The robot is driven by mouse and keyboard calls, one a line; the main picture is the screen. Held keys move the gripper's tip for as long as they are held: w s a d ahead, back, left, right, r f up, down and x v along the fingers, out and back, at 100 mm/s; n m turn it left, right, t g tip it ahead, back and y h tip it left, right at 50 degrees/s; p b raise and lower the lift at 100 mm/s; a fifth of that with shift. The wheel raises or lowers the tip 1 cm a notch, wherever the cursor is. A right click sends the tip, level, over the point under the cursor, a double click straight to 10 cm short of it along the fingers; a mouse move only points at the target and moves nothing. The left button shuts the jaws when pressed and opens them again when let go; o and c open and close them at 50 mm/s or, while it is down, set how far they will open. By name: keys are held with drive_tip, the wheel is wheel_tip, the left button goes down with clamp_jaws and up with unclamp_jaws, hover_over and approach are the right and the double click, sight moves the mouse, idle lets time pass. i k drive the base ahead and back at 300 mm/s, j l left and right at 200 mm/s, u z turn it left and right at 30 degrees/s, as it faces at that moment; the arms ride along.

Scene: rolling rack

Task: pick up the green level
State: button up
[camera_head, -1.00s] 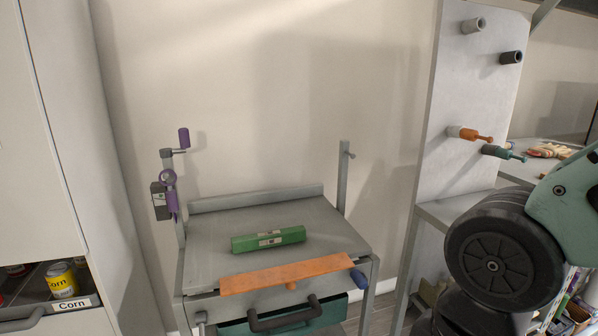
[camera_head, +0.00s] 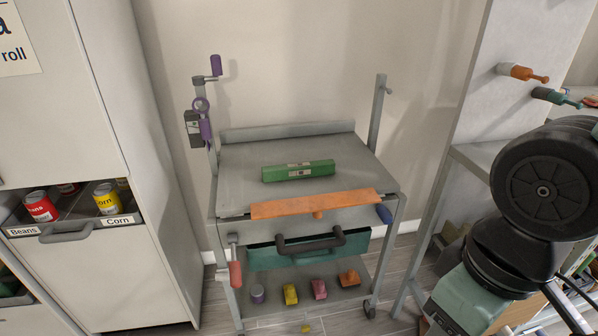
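The green level (camera_head: 298,171) lies flat on the grey top of the rolling rack (camera_head: 245,188), near the middle, its long side running left to right. A light patch with dark marks shows on its top and front. Nothing touches it. An orange flat tool (camera_head: 317,203) lies in front of it along the front edge of the top. My gripper is not in view; only part of my dark and green arm shows at the right, well apart from the level.
A handle (camera_head: 322,243) sticks out from the rack's teal drawer. Purple tools (camera_head: 203,119) hang on the rack's left post; a right post (camera_head: 378,112) rises too. Several small blocks sit on the lower shelf (camera_head: 335,286). A cabinet (camera_head: 110,265) with cans stands left, a pegboard (camera_head: 497,110) right.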

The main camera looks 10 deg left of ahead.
sight(270, 174)
drive_tip(key=i+j+u, duration=0.1)
drive_tip(key=i+u, duration=0.2)
drive_tip(key=i, duration=0.4)
drive_tip(key=i+l+u, duration=0.1)
drive_tip(key=i+u, duration=0.2)
drive_tip(key=i, duration=0.4)
